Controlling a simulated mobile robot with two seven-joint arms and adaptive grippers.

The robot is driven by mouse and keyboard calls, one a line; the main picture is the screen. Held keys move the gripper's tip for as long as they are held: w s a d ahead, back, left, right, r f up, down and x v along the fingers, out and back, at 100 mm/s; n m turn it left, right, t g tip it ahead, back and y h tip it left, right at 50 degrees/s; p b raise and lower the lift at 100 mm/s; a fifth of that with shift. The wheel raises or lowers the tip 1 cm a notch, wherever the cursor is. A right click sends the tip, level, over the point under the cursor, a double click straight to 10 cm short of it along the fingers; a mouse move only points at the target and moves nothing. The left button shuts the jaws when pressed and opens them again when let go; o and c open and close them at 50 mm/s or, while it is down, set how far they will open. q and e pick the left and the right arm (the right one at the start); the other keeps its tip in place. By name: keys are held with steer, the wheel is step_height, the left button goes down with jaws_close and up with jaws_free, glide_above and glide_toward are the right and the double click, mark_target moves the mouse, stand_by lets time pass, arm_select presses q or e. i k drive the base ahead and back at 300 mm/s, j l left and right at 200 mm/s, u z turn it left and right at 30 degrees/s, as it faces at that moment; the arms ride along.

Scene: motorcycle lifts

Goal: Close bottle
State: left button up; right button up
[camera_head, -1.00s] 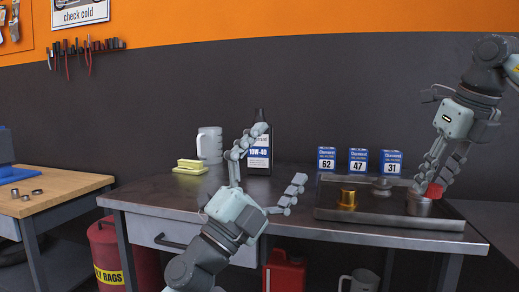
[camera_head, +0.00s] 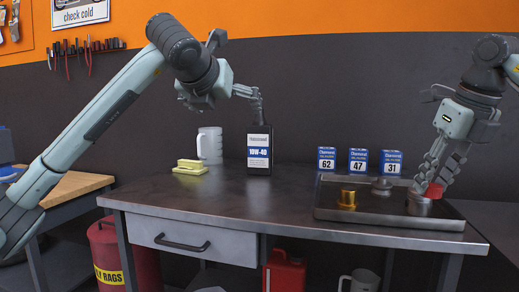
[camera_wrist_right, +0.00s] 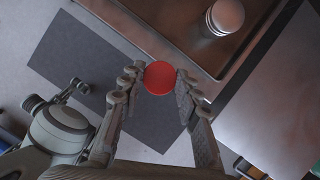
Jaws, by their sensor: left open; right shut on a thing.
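A black bottle (camera_head: 259,160) with a white and blue 10W-40 label stands upright at the back of the workbench. My left gripper (camera_head: 257,98) is open, with its fingers at the bottle's top from the left. They hide the mouth, and I cannot tell if they touch it. My right gripper (camera_head: 433,178) is shut on a red cap (camera_head: 434,190), over the right end of the tray. In the right wrist view, the round red cap (camera_wrist_right: 160,77) sits between the fingertips.
The front middle of the bench is clear.

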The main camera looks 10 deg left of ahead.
mark_target(258, 134)
steer(key=i+j, duration=0.1)
steer(key=i, duration=0.9)
